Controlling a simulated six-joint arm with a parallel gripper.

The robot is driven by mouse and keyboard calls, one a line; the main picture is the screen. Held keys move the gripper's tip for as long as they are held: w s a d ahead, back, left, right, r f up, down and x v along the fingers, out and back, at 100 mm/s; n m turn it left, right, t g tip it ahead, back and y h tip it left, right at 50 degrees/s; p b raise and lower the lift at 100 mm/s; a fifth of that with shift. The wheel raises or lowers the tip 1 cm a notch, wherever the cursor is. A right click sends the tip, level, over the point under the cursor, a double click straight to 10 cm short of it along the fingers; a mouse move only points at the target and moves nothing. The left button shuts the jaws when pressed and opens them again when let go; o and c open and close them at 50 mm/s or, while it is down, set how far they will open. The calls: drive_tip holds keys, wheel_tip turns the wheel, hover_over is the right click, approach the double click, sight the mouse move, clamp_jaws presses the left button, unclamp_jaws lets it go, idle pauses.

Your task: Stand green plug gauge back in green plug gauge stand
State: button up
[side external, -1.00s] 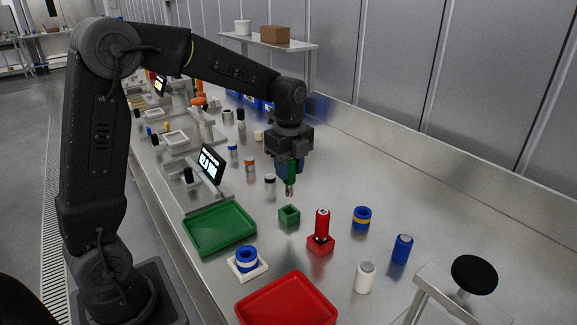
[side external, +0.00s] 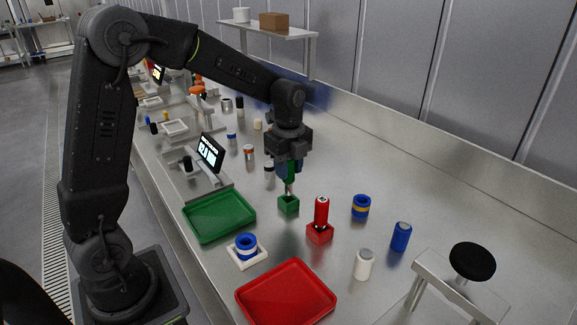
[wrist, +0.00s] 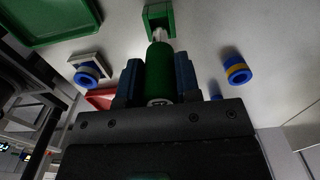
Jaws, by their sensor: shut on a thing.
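My gripper (side external: 288,173) is shut on the green plug gauge (side external: 291,170) and holds it upright, with its metal tip pointing down. In the wrist view the green plug gauge (wrist: 159,72) sits between the two blue fingers of my gripper (wrist: 159,78). The green plug gauge stand (side external: 288,206) is a small green block on the bench, directly below the gauge. The stand also shows at the top of the wrist view (wrist: 158,14). The metal tip is at the stand's top opening; I cannot tell how far it is inside.
A red gauge (side external: 321,211) stands in a red stand (side external: 319,234) just right of the green stand. A green tray (side external: 219,216) lies left and a red tray (side external: 286,293) in front. Blue-and-yellow (side external: 361,206), blue (side external: 401,236) and white (side external: 363,264) cylinders stand on the right.

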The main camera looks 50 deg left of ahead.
drive_tip(key=shift+f, duration=1.9)
idle(0.6)
drive_tip(key=o, duration=1.1)
wheel_tip(320, 180, up, 13)
drive_tip(key=shift+f, duration=0.1)
drive_tip(key=shift+s+d+r, duration=0.1)
drive_tip(key=shift+s+r, duration=0.05)
drive_tip(key=shift+r, duration=0.4)
drive_tip(key=s+d+n+t, duration=0.2)
drive_tip(key=s+n, duration=0.4)
drive_tip(key=s+d+n+t, duration=0.1)
drive_tip(key=s+d+n, duration=0.2)
drive_tip(key=s+n, duration=0.3)
drive_tip(key=s+d+n+t, duration=0.2)
drive_tip(key=s+n, duration=0.4)
drive_tip(key=s, duration=0.2)
drive_tip(key=shift+d+f+t, duration=0.2)
drive_tip(key=shift+d+t, duration=0.1)
drive_tip(key=shift+d, duration=0.05)
